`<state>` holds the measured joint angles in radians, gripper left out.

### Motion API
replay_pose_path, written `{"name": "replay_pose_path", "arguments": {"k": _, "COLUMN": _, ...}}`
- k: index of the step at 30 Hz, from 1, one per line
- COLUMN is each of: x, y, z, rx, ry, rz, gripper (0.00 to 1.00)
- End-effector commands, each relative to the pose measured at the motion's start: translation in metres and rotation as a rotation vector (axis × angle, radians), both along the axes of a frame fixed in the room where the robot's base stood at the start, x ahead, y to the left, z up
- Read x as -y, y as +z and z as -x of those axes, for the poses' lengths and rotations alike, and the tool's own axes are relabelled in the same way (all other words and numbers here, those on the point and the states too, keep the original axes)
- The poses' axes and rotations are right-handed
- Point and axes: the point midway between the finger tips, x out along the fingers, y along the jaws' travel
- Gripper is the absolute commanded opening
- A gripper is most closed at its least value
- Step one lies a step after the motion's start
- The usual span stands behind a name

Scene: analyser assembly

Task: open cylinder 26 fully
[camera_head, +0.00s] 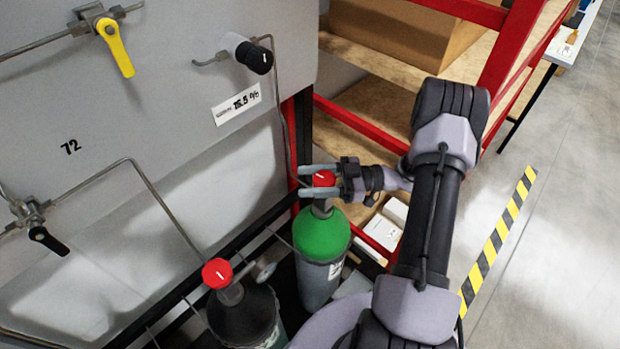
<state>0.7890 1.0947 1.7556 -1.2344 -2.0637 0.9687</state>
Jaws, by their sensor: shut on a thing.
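A gas cylinder with a green shoulder (322,236) and grey body stands at the lower middle, beside the grey panel. Its red valve knob (324,178) is on top and carries a white mark. My gripper (318,181) reaches in from the right and is shut on this red knob, one finger on the far side and one on the near side. A second cylinder, dark (243,318), with a red knob (217,273), stands at the lower left, apart from my gripper. No number 26 is readable on either cylinder.
The grey panel (140,160) carries pipes, a yellow lever (119,52), a black lever (48,240) and a black knob (254,57). A red-framed shelf (506,50) with a cardboard box stands behind my arm. Open floor (565,200) lies at the right.

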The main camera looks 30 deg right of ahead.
Motion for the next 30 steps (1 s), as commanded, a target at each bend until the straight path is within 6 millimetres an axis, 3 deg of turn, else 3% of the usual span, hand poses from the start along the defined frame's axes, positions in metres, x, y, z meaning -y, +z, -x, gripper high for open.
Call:
{"name": "replay_pose_path", "arguments": {"k": 6, "x": 0.000, "y": -0.001, "z": 0.000, "rx": -0.001, "ry": 0.000, "rz": -0.001, "gripper": 0.11}}
{"name": "replay_pose_path", "arguments": {"k": 7, "x": 0.000, "y": -0.001, "z": 0.000, "rx": -0.001, "ry": 0.000, "rz": -0.001, "gripper": 0.58}}
{"name": "replay_pose_path", "arguments": {"k": 9, "x": 0.000, "y": 0.000, "z": 0.000, "rx": -0.001, "ry": 0.000, "rz": -0.001, "gripper": 0.71}}
{"name": "replay_pose_path", "arguments": {"k": 10, "x": 0.000, "y": 0.000, "z": 0.000, "rx": -0.001, "ry": 0.000, "rz": -0.001, "gripper": 0.73}}
{"name": "replay_pose_path", "arguments": {"k": 20, "x": 0.000, "y": 0.004, "z": 0.000, "rx": 0.000, "ry": -0.001, "rz": 0.000, "gripper": 0.73}}
{"name": "replay_pose_path", "arguments": {"k": 25, "x": 0.000, "y": 0.040, "z": 0.000, "rx": 0.001, "ry": 0.000, "rz": 0.000, "gripper": 0.73}}
{"name": "replay_pose_path", "arguments": {"k": 30, "x": -0.009, "y": 0.043, "z": 0.044, "rx": -0.005, "ry": -0.004, "rz": -0.004, "gripper": 0.73}}
